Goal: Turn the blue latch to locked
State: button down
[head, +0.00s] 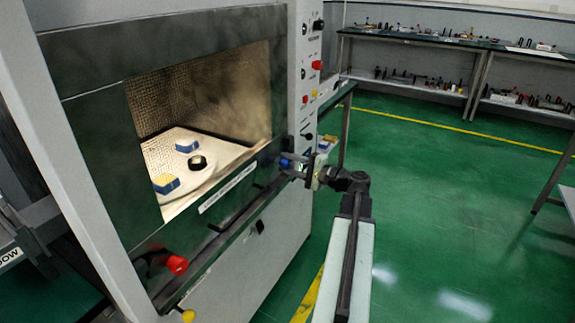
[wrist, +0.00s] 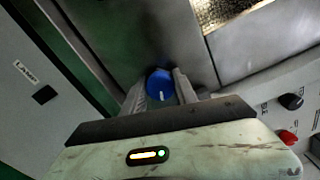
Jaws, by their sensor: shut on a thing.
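The blue latch (head: 285,161) is a round blue knob near the right end of the lower frame of the chamber opening. In the wrist view the blue latch (wrist: 159,85) sits between the two fingers, with a short pale mark on its face. My gripper (head: 295,165) reaches it from the right in the head view. In the wrist view my gripper (wrist: 160,88) is shut on the knob, one finger on each side. The fingers cover the knob's sides. I cannot tell from the mark whether the latch stands locked or unlocked.
The open chamber holds a round plate (head: 200,183) with two blue blocks and a black ring. A red knob (head: 177,265) is at the frame's lower left. A control panel (head: 310,60) stands above my gripper. Green floor (head: 440,200) is open to the right.

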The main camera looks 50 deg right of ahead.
jog(key=shift+a+n, duration=0.1)
jog(key=shift+n, duration=0.6)
dwell(1.1)
jog(key=c, duration=1)
grip_release()
jog(key=shift+o, duration=0.2)
jog(key=shift+s, duration=0.2)
jog(key=v, duration=0.7)
jog(key=shift+s, duration=0.2)
